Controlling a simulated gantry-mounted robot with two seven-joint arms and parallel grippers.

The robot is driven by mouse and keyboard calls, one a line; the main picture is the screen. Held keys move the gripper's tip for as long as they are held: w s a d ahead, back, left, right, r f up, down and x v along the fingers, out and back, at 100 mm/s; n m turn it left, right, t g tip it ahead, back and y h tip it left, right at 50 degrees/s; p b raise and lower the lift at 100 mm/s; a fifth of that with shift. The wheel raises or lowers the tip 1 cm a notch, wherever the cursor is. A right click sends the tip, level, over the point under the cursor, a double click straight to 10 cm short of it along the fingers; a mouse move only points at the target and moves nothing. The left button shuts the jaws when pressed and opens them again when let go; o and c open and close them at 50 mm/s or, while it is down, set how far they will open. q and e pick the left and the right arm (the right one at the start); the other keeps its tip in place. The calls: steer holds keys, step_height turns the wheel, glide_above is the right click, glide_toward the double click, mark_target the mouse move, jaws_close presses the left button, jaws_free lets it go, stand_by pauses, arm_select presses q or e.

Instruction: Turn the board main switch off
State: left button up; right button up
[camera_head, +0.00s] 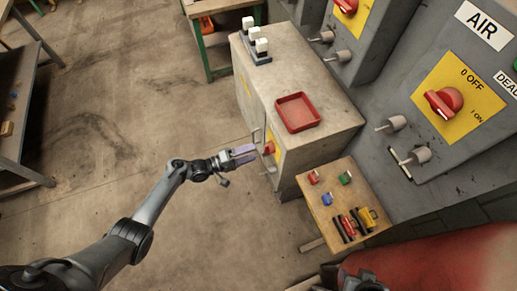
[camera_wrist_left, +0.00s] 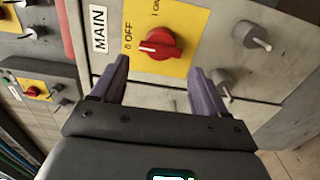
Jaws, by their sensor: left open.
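The main switch is a red knob (camera_wrist_left: 158,43) on a yellow plate in the left wrist view, with a MAIN label (camera_wrist_left: 99,31) beside it. The plate reads 0 OFF at the left and I ON at the top. A white mark shows on the knob's left part. The same knob (camera_head: 269,147) shows in the head view on the side of the grey cabinet (camera_head: 335,110). My left gripper (camera_head: 243,154) is open and faces the knob, which appears between and beyond its purple fingers (camera_wrist_left: 162,88). The fingers look apart from it.
Grey pegs (camera_wrist_left: 252,36) stick out beside the plate. A red tray (camera_head: 297,112) lies on the cabinet top. A wooden board (camera_head: 320,225) with coloured parts stands nearby. Another red knob (camera_head: 443,102) sits on the AIR panel. Floor left of the cabinet is open.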

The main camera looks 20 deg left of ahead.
arm_select(q)
steer(key=shift+v, duration=2.35)
steer(key=shift+f, duration=0.1)
